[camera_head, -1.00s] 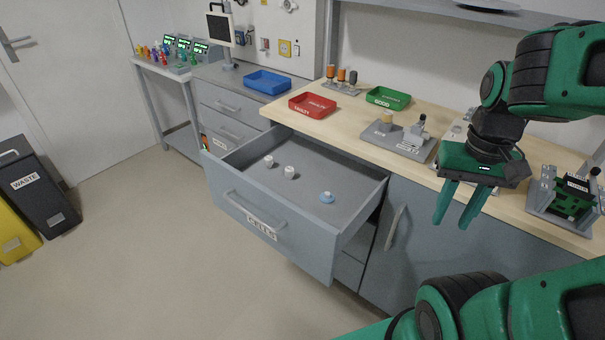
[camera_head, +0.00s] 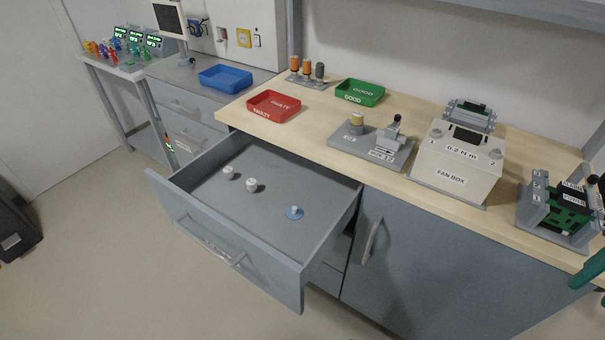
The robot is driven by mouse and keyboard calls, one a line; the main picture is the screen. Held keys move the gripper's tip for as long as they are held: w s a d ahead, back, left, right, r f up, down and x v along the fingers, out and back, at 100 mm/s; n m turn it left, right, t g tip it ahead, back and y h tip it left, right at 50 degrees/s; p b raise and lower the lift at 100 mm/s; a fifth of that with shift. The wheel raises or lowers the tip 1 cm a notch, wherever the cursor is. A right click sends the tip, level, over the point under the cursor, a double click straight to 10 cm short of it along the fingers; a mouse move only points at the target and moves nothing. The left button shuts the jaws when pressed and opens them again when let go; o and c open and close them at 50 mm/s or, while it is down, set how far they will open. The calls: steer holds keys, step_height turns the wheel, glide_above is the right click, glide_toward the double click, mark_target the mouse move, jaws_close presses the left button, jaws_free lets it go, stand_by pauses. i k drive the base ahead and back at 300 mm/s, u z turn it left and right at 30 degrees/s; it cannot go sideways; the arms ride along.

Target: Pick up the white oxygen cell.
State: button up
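The open drawer (camera_head: 205,192) holds three small cells standing apart on its grey floor. Two are white: one white cell (camera_head: 228,172) at the back left and a slightly larger-looking white cell (camera_head: 251,185) just right of it. The third cell (camera_head: 294,212) has a wide blue base and a pale top, and stands nearer the drawer's right side. Their markings are too small to read. Only a teal piece of what looks like my gripper (camera_head: 587,272) shows at the right edge, far from the drawer. Its fingers are mostly out of view.
On the wooden bench stand a red FAULTY tray (camera_head: 273,107), a green GOOD tray (camera_head: 360,93), a grey test fixture (camera_head: 372,147) and a white fan box (camera_head: 455,168). A blue tray (camera_head: 224,78) is further left. A cupboard handle (camera_head: 373,240) sticks out right of the drawer.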

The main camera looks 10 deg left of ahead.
mark_target(251, 183)
steer(key=z, duration=2.4)
steer(key=k, duration=2.6)
steer(key=u, duration=1.25)
steer(key=i, duration=0.95)
